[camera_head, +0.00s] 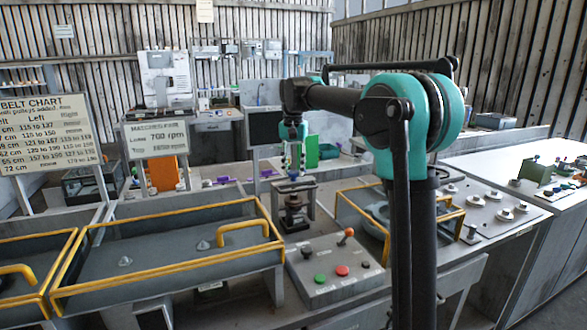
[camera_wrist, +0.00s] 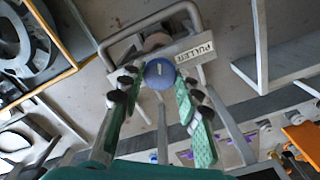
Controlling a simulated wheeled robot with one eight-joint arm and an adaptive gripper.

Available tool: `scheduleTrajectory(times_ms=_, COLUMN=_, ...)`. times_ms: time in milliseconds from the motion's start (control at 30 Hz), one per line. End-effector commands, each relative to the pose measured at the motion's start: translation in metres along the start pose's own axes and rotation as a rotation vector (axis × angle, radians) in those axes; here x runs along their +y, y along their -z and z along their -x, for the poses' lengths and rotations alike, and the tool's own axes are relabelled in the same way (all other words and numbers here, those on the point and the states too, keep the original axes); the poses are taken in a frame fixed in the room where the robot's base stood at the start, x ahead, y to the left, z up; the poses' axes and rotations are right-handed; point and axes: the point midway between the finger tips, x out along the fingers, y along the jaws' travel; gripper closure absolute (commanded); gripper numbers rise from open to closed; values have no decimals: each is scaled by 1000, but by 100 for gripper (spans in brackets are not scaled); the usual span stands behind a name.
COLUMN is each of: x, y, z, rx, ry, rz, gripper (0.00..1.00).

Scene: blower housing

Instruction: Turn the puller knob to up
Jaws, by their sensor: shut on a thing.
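The puller knob (camera_wrist: 160,74) is round and blue with a short white mark on its face, seen from above in the wrist view. A plate lettered "PULLER" (camera_wrist: 195,54) sits beside it on a grey metal frame. My gripper (camera_wrist: 158,86) has its green-padded fingers on either side of the knob and is shut on it. In the head view my gripper (camera_head: 293,166) points straight down at the puller stand (camera_head: 294,206), with a bit of the blue knob (camera_head: 293,177) showing below the fingertips.
Yellow-railed trays stand left (camera_head: 170,255) and right (camera_head: 345,205) of the stand. A control box (camera_head: 335,270) with green and red buttons and an orange-tipped lever is in front.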

Motion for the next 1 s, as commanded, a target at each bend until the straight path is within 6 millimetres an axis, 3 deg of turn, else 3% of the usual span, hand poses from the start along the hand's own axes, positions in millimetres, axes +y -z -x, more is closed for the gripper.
scheduleTrajectory(times_ms=1000, x=0, y=0, z=0, rx=0, ry=0, rz=963, gripper=96)
